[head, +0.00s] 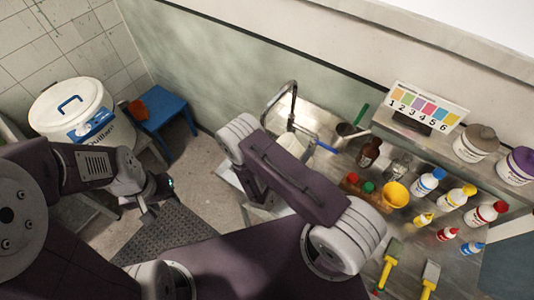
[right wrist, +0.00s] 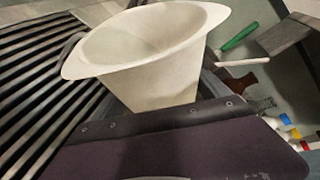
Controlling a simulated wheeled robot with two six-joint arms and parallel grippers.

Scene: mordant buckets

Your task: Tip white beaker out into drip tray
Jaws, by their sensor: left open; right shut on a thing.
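The white beaker (right wrist: 160,80) fills the middle of the right wrist view, its wide mouth and pale inside showing; I see no contents in the visible part. My right gripper (right wrist: 142,66) is shut on it, with dark finger parts at both sides. In the head view a pale piece of what looks like the beaker (head: 291,146) shows beside my right arm, which hides that gripper. A dark slatted surface (right wrist: 35,85), possibly the drip tray, lies left of the beaker; I cannot tell its height. My left gripper (head: 160,192) is open and empty above the floor.
A steel bench holds a yellow cup (head: 395,194), a brown bottle (head: 369,152), several squeeze bottles and yellow-handled brushes (head: 390,262). A tap (head: 292,95) rises near the beaker. A blue stool (head: 163,118) and white lidded bucket (head: 72,108) stand at left.

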